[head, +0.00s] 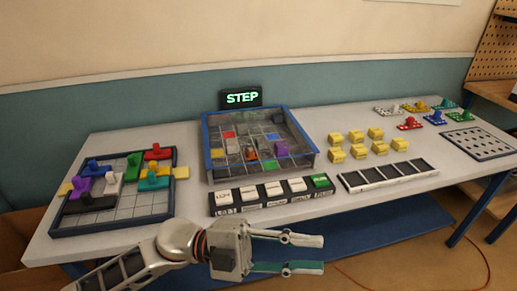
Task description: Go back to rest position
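My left gripper (305,255) shows at the bottom middle of the head view, in front of the table's front edge. Its two fingers point right and stand apart, with nothing between them. My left arm comes in from the bottom left. My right gripper does not show. The white table (215,181) runs across the view behind the gripper, and the gripper is clear of the things on it.
A dark grid board with coloured pieces (126,214) lies at left. A blue-rimmed box (311,153) stands mid-table, behind a button row (273,189) and below a STEP display (242,98). Yellow blocks (357,151) and an empty slotted tray (390,173) lie right.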

